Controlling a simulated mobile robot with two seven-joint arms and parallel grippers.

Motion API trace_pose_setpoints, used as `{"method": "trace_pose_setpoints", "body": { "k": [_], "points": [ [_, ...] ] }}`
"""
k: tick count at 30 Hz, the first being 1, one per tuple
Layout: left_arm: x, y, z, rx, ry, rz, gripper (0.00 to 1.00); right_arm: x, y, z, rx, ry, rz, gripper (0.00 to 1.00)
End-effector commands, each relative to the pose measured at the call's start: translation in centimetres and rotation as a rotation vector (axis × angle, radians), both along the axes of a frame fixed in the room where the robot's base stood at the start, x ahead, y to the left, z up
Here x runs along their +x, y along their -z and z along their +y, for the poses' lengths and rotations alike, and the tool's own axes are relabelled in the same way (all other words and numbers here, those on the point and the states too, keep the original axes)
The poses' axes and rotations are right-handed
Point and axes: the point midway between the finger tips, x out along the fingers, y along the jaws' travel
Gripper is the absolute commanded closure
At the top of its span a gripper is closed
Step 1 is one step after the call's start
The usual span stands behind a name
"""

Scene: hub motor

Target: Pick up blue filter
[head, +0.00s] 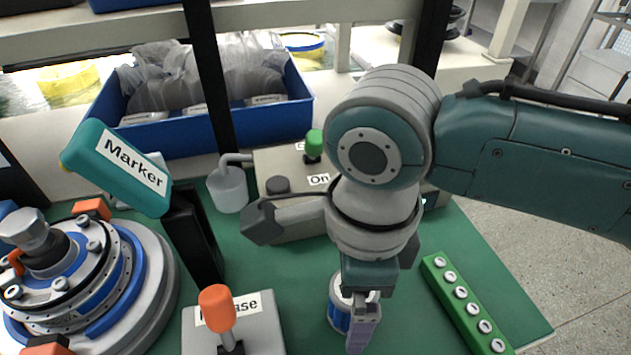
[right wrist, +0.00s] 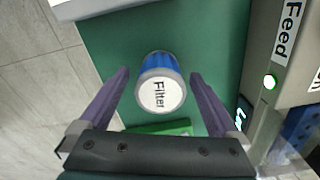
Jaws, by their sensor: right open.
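The blue filter (head: 339,314) stands on the green table in the head view, partly hidden behind my right gripper (head: 362,325). In the right wrist view the filter (right wrist: 160,84) shows a white top labelled "Filter" and a ribbed blue side. It lies between the two purple fingers of my right gripper (right wrist: 160,92), with a gap on each side. The right gripper is open and points down at the filter. My left gripper is not in view.
A green block with several white-ringed holes (head: 463,302) lies right of the filter. A release lever box (head: 262,325) stands left.

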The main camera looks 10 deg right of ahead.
Motion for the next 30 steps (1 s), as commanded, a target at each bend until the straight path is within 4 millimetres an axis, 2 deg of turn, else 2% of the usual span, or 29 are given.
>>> {"method": "trace_pose_setpoints", "body": {
  "k": [2, 26, 30],
  "points": [
    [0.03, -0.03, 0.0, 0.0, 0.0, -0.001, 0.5, 0.01, -0.04, 0.03, 0.001, 0.0, 0.0, 0.07],
    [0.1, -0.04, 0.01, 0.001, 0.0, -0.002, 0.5, 0.02, -0.06, 0.03, 0.001, 0.0, 0.0, 0.97],
    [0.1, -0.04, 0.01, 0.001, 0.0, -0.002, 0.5, 0.03, -0.08, 0.03, 0.001, 0.0, -0.001, 0.99]
  ]
}}
